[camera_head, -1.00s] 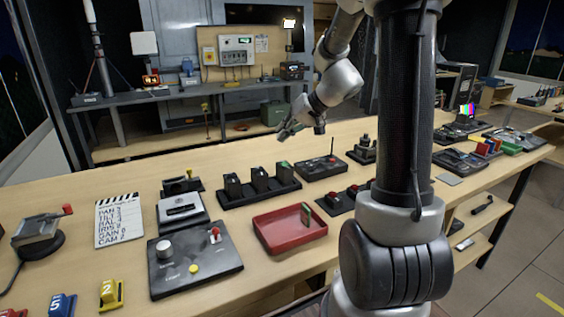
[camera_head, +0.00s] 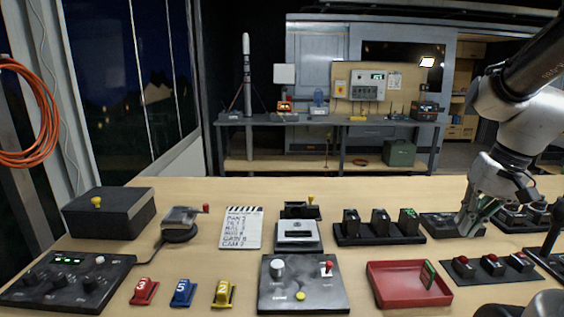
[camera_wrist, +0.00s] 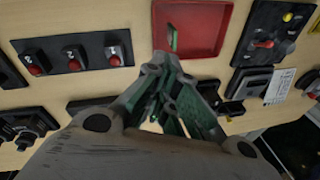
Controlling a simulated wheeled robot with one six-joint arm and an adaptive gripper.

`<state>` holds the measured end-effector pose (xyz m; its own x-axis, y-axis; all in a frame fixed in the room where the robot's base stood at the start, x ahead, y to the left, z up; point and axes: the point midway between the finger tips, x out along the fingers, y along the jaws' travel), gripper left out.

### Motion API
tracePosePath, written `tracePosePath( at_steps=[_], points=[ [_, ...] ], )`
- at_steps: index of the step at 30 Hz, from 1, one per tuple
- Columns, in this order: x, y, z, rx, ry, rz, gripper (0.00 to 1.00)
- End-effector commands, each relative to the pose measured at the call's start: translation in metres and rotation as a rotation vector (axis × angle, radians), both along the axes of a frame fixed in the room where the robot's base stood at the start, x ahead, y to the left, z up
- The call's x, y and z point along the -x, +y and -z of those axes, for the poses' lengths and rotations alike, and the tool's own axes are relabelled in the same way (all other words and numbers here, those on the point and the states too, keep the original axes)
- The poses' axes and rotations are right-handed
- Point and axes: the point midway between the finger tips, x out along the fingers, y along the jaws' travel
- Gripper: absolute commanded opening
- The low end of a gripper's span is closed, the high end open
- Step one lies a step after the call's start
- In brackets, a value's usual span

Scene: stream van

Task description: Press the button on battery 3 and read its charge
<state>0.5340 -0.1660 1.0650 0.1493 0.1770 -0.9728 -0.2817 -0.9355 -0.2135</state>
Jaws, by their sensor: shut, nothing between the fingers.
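A black rack (camera_head: 375,240) on the bench holds three upright dark blocks that look like batteries: a left one (camera_head: 351,223), a middle one (camera_head: 381,222) and a right one (camera_head: 408,221). The right one shows green lit marks on its top. No number is readable on them, so I cannot tell which is battery 3, nor read a charge. My gripper (camera_head: 466,224) is shut and empty, right of the rack and above a dark panel (camera_head: 440,226). In the wrist view my gripper (camera_wrist: 165,85) has green-edged fingers; they hide part of the bench behind them.
A red tray (camera_head: 385,293) with a green piece stands in front of the rack. A panel with red buttons (camera_head: 493,268) lies to the right. Numbered wedges, red (camera_head: 144,291), blue (camera_head: 183,293) and yellow (camera_head: 223,294), stand front left. Bare wood shows around the clapperboard (camera_head: 241,228).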

Motion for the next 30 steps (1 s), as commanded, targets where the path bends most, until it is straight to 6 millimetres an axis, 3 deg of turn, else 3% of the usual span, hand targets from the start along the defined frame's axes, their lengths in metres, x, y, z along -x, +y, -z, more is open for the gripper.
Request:
tracePosePath(
  at_steps=[3, 9, 15, 30],
  points=[
    [0.041, -0.001, -0.018, 0.128, -0.032, -0.074, 0.0],
    [0.073, 0.003, -0.04, 0.248, -0.154, -0.202, 0.0],
    [0.075, 0.015, -0.056, 0.254, -0.247, -0.248, 0.0],
    [0.074, 0.017, -0.056, 0.251, -0.248, -0.257, 0.0]
  ],
)
